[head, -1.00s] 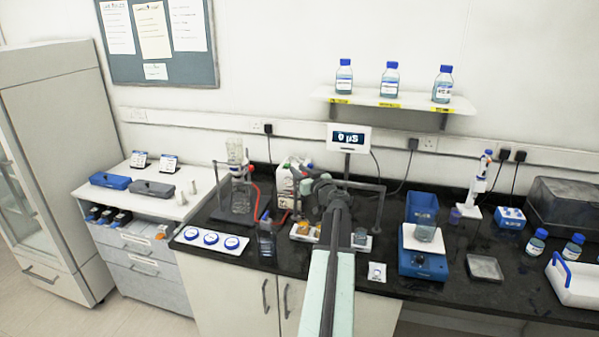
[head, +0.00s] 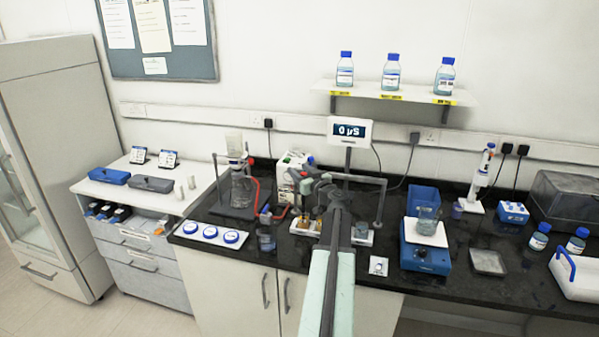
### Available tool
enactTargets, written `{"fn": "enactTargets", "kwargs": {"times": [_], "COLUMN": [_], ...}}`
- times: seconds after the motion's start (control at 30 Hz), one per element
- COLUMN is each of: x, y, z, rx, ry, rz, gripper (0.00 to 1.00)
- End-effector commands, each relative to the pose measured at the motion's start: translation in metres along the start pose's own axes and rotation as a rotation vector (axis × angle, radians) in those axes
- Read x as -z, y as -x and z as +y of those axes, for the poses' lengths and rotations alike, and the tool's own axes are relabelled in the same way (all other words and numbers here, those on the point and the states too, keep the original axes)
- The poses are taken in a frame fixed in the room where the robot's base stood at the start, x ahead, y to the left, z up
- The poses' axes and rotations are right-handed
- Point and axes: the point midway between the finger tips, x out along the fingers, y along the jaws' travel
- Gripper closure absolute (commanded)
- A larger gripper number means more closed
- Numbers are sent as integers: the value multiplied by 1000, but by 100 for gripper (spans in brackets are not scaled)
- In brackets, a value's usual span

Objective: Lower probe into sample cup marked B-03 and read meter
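The meter (head: 350,131) stands on a post behind the counter, and its display reads 0 µS. A thin dark rod frame stands below it, with its right post (head: 380,205) beside my arm. Small amber cups (head: 305,224) sit on a white tray left of my arm. Another small cup (head: 362,230) stands on a white base to the right. Their markings are too small to read, so I cannot tell which is B-03. My gripper (head: 318,186) is at the far end of my arm, over the rod frame. Its fingers are not clear, and I cannot make out the probe.
A glass flask (head: 241,188) with red tubing is at the left, and a white jug (head: 288,180) is behind. A blue stirrer (head: 424,257) carrying a beaker (head: 427,220) stands at the right. White-and-blue discs (head: 211,234) lie near the front left edge.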

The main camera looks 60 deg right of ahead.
Motion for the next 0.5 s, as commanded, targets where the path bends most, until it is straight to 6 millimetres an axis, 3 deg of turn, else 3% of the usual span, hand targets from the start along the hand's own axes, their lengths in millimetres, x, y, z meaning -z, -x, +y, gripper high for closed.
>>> {"fn": "enactTargets", "kwargs": {"times": [0.27, 0.5], "x": [0, 0], "y": [3, 39], "z": [0, -1], "rx": [-1, -3], "ry": [0, 0], "rz": [0, 0], "gripper": [55, 55]}}
